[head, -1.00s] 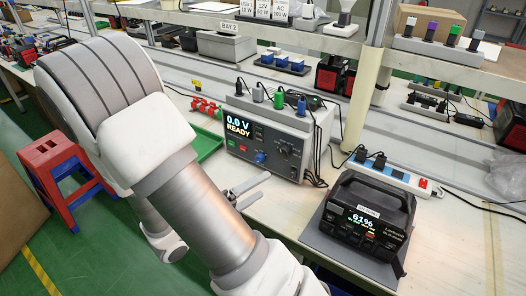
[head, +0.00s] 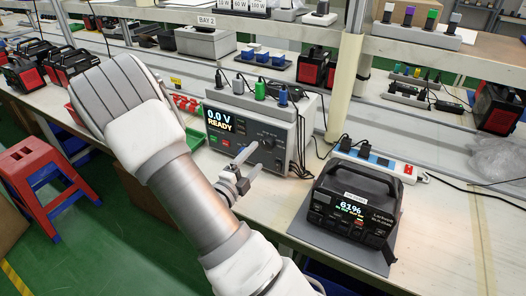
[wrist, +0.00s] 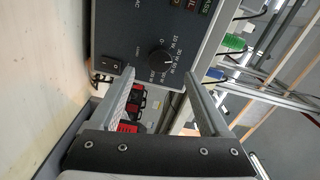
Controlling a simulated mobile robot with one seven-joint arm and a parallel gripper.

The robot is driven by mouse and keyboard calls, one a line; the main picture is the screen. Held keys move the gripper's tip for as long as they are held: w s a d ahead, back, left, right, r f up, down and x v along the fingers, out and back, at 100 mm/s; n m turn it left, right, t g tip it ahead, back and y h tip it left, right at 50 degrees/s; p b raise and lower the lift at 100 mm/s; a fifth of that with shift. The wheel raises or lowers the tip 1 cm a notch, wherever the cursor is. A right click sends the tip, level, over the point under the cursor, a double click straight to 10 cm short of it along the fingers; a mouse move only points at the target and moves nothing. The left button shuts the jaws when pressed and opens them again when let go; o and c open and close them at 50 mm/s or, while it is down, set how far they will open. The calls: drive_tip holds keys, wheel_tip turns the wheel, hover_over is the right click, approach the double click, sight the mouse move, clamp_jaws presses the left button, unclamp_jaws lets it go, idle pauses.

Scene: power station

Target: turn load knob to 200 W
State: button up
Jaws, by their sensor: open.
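The load knob (wrist: 160,58) is a round black dial with watt markings on the dark front panel of the grey tester (head: 262,128). In the wrist view the panel appears turned sideways, and the marking that the knob points to is too small to read surely. My gripper (head: 254,158) is open in front of the tester's lower right panel. In the wrist view its two fingers (wrist: 160,76) are spread, with the knob beyond and between their tips, apparently not touching it. The tester's display reads 0.0 V READY. In the head view the fingers partly cover the panel around the knob.
A black power station (head: 352,208) showing 61% stands on a grey mat to the right. A white power strip (head: 375,165) lies behind it. A black rocker switch (wrist: 113,65) is near the knob. Plugs and cables stand on the tester's top. A red stool (head: 38,180) is left.

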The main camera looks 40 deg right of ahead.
sight(266, 146)
drive_tip(key=shift+b+x, duration=0.3)
drive_tip(key=shift+x, duration=2.45)
clamp_jaws()
